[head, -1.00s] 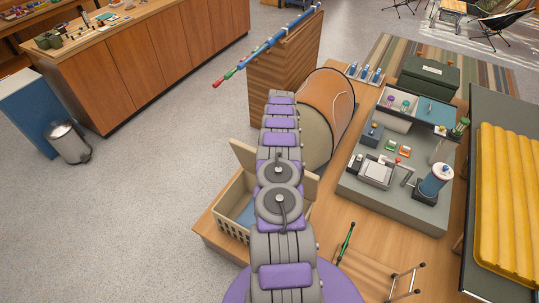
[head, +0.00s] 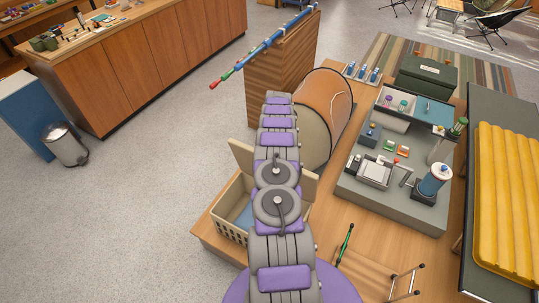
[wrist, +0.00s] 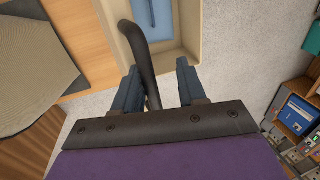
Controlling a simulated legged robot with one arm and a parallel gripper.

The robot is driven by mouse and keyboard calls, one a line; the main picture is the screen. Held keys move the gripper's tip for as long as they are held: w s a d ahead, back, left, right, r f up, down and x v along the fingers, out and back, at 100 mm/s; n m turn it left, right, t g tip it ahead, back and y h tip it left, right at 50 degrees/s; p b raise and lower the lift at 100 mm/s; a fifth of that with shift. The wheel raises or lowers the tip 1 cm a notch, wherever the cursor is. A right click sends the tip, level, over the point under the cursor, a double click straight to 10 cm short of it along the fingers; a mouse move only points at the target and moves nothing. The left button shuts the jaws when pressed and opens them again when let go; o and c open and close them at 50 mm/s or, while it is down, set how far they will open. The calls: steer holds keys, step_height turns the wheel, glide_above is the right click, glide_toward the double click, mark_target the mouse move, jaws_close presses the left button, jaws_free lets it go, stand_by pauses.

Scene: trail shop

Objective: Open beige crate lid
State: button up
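The beige crate (head: 231,226) with slotted sides stands at the wooden platform's left edge in the head view. Its beige lid (head: 241,154) stands raised at the back, its middle hidden behind my arm. Something blue (head: 244,215) shows inside. In the wrist view, a beige rim (wrist: 112,38) around a blue area shows at the top. My gripper (wrist: 157,72) has its two fingers apart. A dark curved bar (wrist: 144,60) passes between them, nearer the left finger; I cannot tell whether it touches or what it belongs to. The head view hides my gripper behind my arm.
An orange and beige rounded thing (head: 326,105) and a brown wooden panel (head: 275,75) stand behind my arm. A grey display board (head: 387,199) with gear lies to the right. The speckled floor (head: 130,200) left of the crate is clear.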

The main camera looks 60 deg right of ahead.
steer(key=v, duration=1.1)
steer(key=shift+d+r, duration=0.2)
steer(key=shift+r, duration=0.15)
steer(key=shift+w, duration=0.1)
steer(key=shift+c, duration=0.5)
